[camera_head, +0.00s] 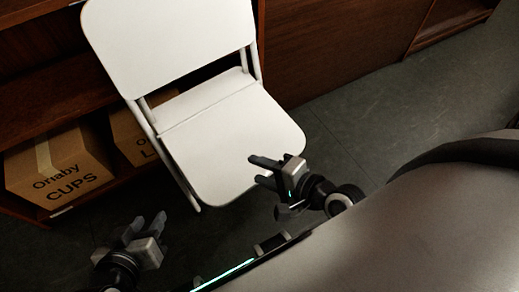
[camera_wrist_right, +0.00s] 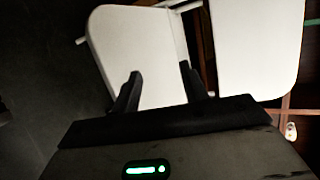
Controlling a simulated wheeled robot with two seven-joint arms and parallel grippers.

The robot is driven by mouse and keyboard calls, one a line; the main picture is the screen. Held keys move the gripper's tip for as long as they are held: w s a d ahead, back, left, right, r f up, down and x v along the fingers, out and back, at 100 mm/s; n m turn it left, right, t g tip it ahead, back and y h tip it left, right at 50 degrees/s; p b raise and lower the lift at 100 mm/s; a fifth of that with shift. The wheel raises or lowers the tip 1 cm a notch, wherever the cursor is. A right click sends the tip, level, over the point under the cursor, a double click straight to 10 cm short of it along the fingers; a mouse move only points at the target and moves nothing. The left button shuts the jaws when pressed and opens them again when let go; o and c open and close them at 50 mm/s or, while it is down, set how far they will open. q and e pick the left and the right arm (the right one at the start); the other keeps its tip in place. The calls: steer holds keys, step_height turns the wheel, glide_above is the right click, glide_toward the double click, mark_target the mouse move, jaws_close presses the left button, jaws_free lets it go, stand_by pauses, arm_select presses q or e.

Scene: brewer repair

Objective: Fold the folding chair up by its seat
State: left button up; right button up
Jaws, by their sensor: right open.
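The white folding chair (camera_head: 225,135) stands unfolded in the head view, with its backrest (camera_head: 170,42) at the top and its seat angled toward me. In the right wrist view the seat (camera_wrist_right: 135,45) lies beyond the fingers and the backrest (camera_wrist_right: 255,45) is at the right. My right gripper (camera_head: 257,170) is open at the seat's front right part, with its fingers overlapping the seat in the picture; I cannot tell whether they touch it. My left gripper (camera_head: 148,228) is open and empty, below and left of the seat.
A brown wooden shelf (camera_head: 40,95) stands behind the chair at the left. It holds a cardboard box marked "CUPS" (camera_head: 58,165) and another box (camera_head: 130,135) partly behind the chair. Dark floor (camera_head: 360,120) is clear to the right of the chair.

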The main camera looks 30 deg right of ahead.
arm_select(q)
steer(key=shift+t, duration=0.6)
steer(key=r+p, duration=0.1)
steer(key=a+r+p, duration=0.1)
steer(key=r, duration=0.3)
steer(key=shift+s+a+r+p, duration=0.2)
steer(key=shift+s+r+p, duration=0.05)
steer(key=shift+p, duration=0.15)
arm_select(e)
steer(key=v, duration=1.5)
steer(key=shift+r, duration=0.1)
